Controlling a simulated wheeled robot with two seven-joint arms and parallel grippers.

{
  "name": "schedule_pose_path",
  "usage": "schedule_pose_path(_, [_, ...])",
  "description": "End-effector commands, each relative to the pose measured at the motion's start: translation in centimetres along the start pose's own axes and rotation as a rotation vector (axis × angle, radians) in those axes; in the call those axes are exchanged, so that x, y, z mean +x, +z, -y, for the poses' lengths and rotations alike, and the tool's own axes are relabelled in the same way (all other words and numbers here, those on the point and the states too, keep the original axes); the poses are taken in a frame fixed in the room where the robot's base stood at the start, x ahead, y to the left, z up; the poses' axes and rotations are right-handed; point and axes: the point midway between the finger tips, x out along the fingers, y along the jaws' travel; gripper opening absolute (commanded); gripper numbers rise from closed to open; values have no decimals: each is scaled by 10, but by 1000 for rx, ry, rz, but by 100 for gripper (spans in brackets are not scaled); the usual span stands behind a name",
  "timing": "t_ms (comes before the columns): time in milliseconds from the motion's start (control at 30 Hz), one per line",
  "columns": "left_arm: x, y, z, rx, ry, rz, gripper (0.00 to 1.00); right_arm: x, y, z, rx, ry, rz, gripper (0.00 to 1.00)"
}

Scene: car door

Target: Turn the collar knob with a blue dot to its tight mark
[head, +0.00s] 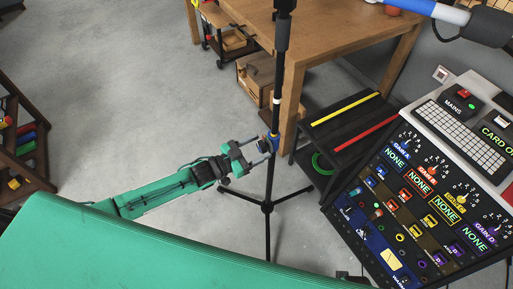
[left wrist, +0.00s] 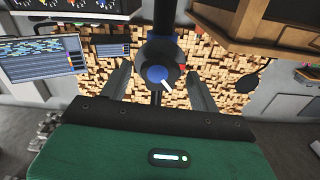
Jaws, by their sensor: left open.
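In the left wrist view the knob (left wrist: 156,74) has a blue round face and a white pointer aimed down and to the right. My left gripper (head: 263,147) is at the knob from the left. Its jaws are open, and in the left wrist view the fingers (left wrist: 157,78) stand on either side of the knob with gaps visible. My right gripper is not in view.
A wooden table (head: 335,30) stands behind the pole, with a cardboard box (head: 257,80) below. A dark low bench (head: 338,120) with yellow and red strips is to the right. A control console (head: 425,195) fills the right side. Open grey floor lies left.

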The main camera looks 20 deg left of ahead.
Motion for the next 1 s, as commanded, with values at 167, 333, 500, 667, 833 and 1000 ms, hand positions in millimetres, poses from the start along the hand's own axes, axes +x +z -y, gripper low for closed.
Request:
schedule_pose_path(167, [0, 0, 0, 0, 0, 0, 62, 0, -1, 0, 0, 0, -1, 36])
schedule_pose_path(333, [0, 0, 0, 0, 0, 0, 37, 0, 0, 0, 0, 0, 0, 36])
schedule_pose_path(500, [0, 0, 0, 0, 0, 0, 18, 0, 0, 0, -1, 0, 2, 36])
schedule_pose_path(667, [0, 0, 0, 14, 0, 0, 18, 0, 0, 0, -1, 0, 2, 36])
schedule_pose_path(833, [0, 0, 0, 74, 0, 0, 18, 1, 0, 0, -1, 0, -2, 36])
schedule_pose_path(1000, [0, 0, -1, 185, -1, 0, 18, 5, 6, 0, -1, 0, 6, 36])
